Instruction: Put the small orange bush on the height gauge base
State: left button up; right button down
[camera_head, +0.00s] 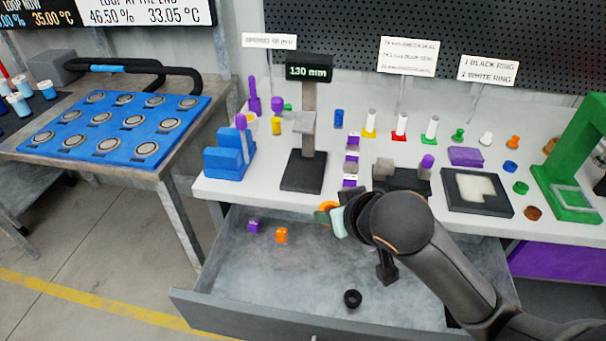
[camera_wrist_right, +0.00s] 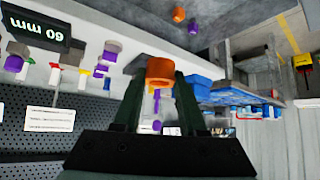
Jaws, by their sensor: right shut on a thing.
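My right gripper (camera_head: 332,214) is shut on an orange bush (camera_wrist_right: 160,71), which sits between its fingertips in the right wrist view. In the head view only part of the orange bush (camera_head: 322,213) shows past the gripper, above the open drawer. The height gauge base (camera_head: 303,172) is a flat black plate on the white bench, up and left of the gripper, apart from it. Its post carries a grey arm (camera_head: 302,122) and a display (camera_head: 309,72) reading 130 mm. My left gripper is not in view.
The open drawer (camera_head: 220,290) holds a purple bush (camera_head: 254,226), another orange bush (camera_head: 281,235) and a black ring (camera_head: 352,298). A blue block (camera_head: 230,153) stands left of the gauge. A purple-and-white stack (camera_head: 351,160) stands right of it. The base's top looks clear.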

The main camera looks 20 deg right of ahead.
aim_at(304, 172)
jog(key=i+j+z, duration=0.15)
jog(key=j, duration=0.2)
jog(key=j+z, duration=0.2)
jog(key=j, duration=0.15)
jog(key=i+j+z, duration=0.55)
jog(key=j, duration=0.25)
jog(key=i, duration=0.05)
